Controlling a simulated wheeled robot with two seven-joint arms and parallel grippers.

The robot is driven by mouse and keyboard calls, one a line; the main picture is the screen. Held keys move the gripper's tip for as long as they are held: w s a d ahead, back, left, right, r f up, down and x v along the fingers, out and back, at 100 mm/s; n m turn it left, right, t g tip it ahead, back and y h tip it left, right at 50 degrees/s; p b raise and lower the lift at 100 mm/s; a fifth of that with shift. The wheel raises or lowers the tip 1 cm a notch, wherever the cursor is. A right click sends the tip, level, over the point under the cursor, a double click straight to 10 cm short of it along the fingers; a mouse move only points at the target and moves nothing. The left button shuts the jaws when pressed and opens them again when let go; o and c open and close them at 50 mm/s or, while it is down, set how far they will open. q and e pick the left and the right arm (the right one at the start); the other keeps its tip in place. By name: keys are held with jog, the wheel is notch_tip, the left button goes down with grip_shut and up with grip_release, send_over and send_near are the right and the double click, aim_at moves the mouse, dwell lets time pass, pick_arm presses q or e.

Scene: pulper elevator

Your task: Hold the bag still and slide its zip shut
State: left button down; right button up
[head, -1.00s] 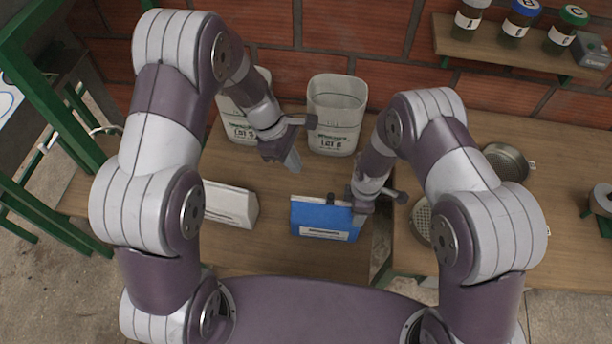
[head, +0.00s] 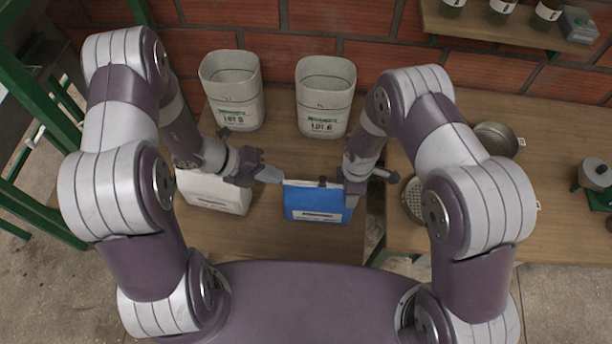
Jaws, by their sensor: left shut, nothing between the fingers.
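The blue bag (head: 318,203) stands on the table in front of me, with a pale strip along its top edge and a white label on its front. A small dark zip slider (head: 323,181) sits on that top edge, right of its middle. My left gripper (head: 270,174) is shut and empty, its tips just left of the bag's top left corner. My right gripper (head: 351,194) is at the bag's right end, overlapping its top right corner. Its fingers are partly hidden by my wrist, so I cannot tell whether they grip the bag.
Two tall labelled bins (head: 232,92) and (head: 325,97) stand at the back. A round sieve (head: 415,200) and a metal pan (head: 497,139) are right. A shelf (head: 500,28) holds jars.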

aim_at(319, 183)
pick_arm(q)
jog(key=x, duration=0.6)
jog(key=shift+s, duration=0.15)
pick_arm(e)
jog(key=shift+s+f, duration=0.15)
pick_arm(q)
jog(key=d, duration=0.1)
jog(key=w+d, duration=0.1)
jog(key=d, duration=0.1)
jog(key=shift+d+r, duration=0.1)
jog(key=shift+d, duration=0.25)
jog(key=shift+d, duration=1.9)
jog(key=shift+a, duration=0.1)
